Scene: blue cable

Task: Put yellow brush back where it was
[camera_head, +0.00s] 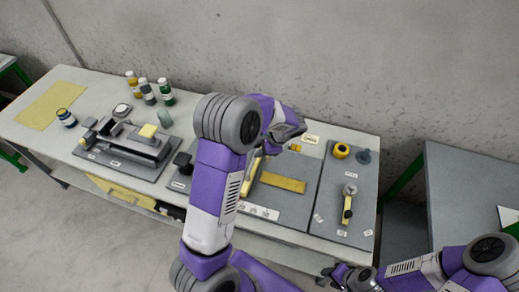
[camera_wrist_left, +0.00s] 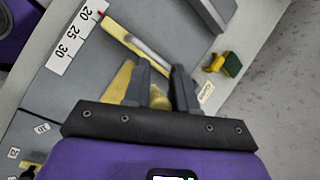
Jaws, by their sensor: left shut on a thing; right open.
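My left gripper (camera_wrist_left: 162,85) has its dark fingers around a small rounded yellow piece (camera_wrist_left: 158,98), which I take to be the yellow brush. Most of it is hidden by the fingers and gripper body, and no bristles show. In the head view my left gripper (camera_head: 285,130) is above the back middle of the bench, and what it holds is hidden there. Below it a flat yellow pad (camera_head: 283,182) lies on the grey mat; it also shows in the left wrist view (camera_wrist_left: 120,82). My right gripper (camera_head: 340,274) is open and empty at the lower edge, in front of the bench.
A yellow tool with a grey strip (camera_wrist_left: 138,42) lies by the ruler (camera_wrist_left: 75,40). A small yellow-and-green item (camera_wrist_left: 231,65) is near the back edge. A tape roll (camera_head: 341,151) and a yellow-handled tool (camera_head: 348,203) are on the right mat. Bottles (camera_head: 148,90) stand at back left.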

